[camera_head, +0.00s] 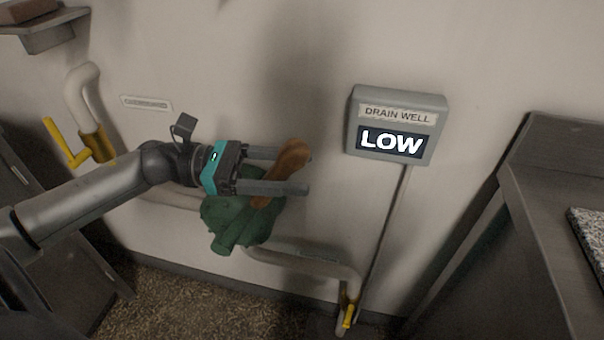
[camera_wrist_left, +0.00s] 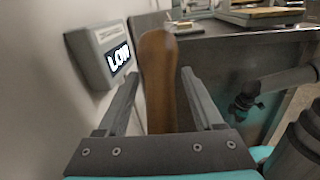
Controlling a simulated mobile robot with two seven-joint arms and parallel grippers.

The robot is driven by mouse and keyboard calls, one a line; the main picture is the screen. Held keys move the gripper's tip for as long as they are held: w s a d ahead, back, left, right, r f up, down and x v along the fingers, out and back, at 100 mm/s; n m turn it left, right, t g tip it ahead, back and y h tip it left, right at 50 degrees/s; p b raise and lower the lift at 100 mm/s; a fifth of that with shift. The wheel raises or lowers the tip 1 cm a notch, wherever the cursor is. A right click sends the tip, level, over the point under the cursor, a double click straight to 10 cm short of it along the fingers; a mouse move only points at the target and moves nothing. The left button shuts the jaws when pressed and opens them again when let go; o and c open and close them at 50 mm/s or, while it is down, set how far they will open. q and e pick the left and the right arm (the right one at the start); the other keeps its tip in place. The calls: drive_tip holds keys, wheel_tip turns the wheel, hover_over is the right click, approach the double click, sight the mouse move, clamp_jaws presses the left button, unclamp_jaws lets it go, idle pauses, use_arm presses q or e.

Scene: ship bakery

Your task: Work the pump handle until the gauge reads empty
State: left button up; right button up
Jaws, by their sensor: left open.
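The pump handle (camera_head: 291,160) is a brown wooden lever rising tilted from the green pump body (camera_head: 233,221) on the wall. The gauge (camera_head: 391,142) is a grey box labelled DRAIN WELL, and its display reads LOW. My left gripper (camera_head: 300,172) is open, with its fingers on either side of the handle. In the left wrist view the handle (camera_wrist_left: 158,80) stands between the two spread fingers, with a gap showing at each side. The gauge (camera_wrist_left: 118,58) also shows there, reading LOW. My arm and gripper hide part of the pump. My right gripper is not clearly in view.
A pipe with a yellow valve lever (camera_head: 66,143) is at the left. Another pipe (camera_head: 300,259) runs right from the pump to a small yellow valve (camera_head: 348,316). A dark counter (camera_head: 545,210) stands at the right. The wall between handle and gauge is clear.

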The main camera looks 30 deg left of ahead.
use_arm(q)
drive_tip(key=shift+x, duration=0.85)
drive_tip(key=shift+c, duration=0.3)
clamp_jaws()
idle(0.6)
